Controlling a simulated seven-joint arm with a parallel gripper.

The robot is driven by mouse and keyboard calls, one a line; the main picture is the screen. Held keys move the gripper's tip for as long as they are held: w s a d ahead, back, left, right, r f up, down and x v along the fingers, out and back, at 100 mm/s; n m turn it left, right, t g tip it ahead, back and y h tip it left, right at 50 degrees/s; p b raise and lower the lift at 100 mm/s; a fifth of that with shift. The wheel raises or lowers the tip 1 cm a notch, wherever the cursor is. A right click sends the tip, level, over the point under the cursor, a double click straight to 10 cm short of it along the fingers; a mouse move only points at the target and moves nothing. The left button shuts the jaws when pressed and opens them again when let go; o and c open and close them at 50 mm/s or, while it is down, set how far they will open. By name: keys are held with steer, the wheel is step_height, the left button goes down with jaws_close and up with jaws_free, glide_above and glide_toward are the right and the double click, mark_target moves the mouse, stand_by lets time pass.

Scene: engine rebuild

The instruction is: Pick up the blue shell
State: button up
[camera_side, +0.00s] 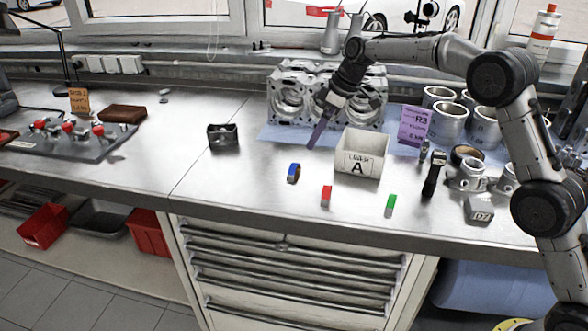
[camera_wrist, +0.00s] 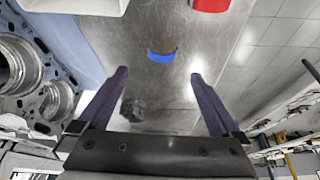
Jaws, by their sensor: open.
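My gripper (camera_side: 314,143) is in front of the engine block, above the bench, up and to the right of the shell in the side view. In the wrist view my gripper (camera_wrist: 161,72) has its two dark fingers spread wide, with nothing between them.
The white bin (camera_side: 361,166) stands right of the shell. A red piece (camera_side: 326,196) and a green piece (camera_side: 390,205) lie nearer the front edge. A dark block (camera_side: 222,137) stands to the left. The engine block (camera_side: 290,92) is behind. Bench around the shell is clear.

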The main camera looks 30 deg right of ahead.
glide_above(297, 165)
steer(key=s+d, duration=0.2)
step_height(297, 165, down, 6)
steer(key=shift+f, duration=0.25)
steer(key=shift+a+x, duration=0.15)
steer(key=shift+x, duration=1.25)
steer(key=shift+a+x, duration=0.15)
steer(key=shift+x, duration=1.25)
steer(key=shift+r, duration=0.1)
steer(key=shift+c, duration=0.3)
steer(key=c, duration=1.1)
steer(key=shift+r, duration=0.1)
